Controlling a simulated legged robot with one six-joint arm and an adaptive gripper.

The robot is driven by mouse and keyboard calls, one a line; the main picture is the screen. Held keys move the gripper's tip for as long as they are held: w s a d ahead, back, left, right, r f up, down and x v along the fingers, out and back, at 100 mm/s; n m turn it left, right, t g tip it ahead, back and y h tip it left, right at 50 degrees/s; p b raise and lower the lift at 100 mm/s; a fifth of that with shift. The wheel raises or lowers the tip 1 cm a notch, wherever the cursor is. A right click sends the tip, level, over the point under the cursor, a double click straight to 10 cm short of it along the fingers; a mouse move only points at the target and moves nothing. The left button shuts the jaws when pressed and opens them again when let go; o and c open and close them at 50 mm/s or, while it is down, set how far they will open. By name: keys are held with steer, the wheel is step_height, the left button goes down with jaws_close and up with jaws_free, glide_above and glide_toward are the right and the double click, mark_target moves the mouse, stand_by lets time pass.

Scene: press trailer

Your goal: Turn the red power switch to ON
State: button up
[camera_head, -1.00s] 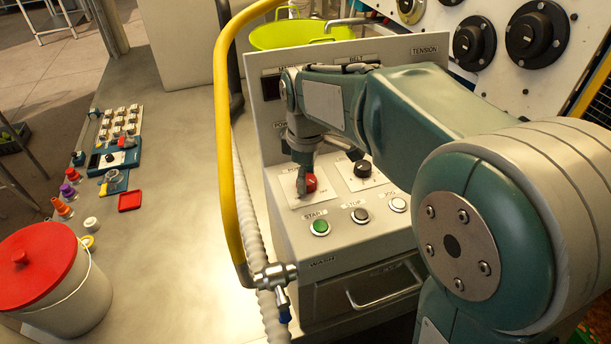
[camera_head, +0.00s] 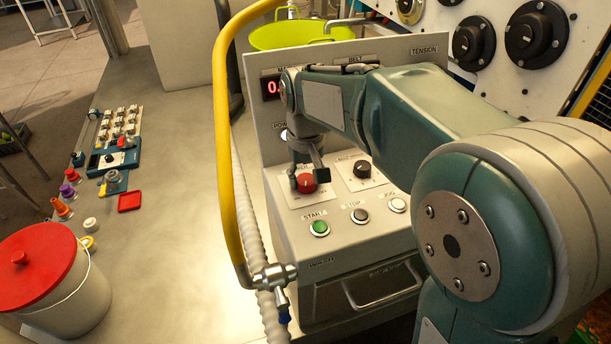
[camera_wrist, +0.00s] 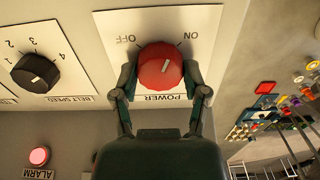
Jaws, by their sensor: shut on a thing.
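The red power switch (camera_wrist: 160,66) is a round knob on a white plate marked OFF, ON and POWER, upside down in the wrist view. A short pale mark shows on its face; I cannot tell exactly where it points. My gripper (camera_wrist: 160,74) is shut on the knob, one finger on each side. In the head view the red knob (camera_head: 306,183) sits on the sloped console top under my gripper (camera_head: 306,176). The console's display (camera_head: 271,87) is lit with red digits, partly hidden by my arm.
A black belt speed knob (camera_wrist: 35,73) is beside the switch. Green start (camera_head: 320,228), dark stop (camera_head: 360,215) and white jog (camera_head: 397,205) buttons lie in front. An alarm lamp (camera_wrist: 39,156) glows pinkish red. A yellow pipe (camera_head: 222,130) rises left of the console.

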mark_target(304, 179)
steer(key=shift+s+f+m, duration=0.1)
steer(key=shift+m, duration=1)
steer(key=shift+s+f+m, duration=0.1)
steer(key=shift+m, duration=1)
steer(key=o, duration=1.2)
steer(key=shift+w, duration=0.1)
steer(key=shift+c, duration=0.2)
steer(key=shift+r, duration=0.1)
step_height(304, 179, up, 12)
steer(key=shift+a, duration=0.15)
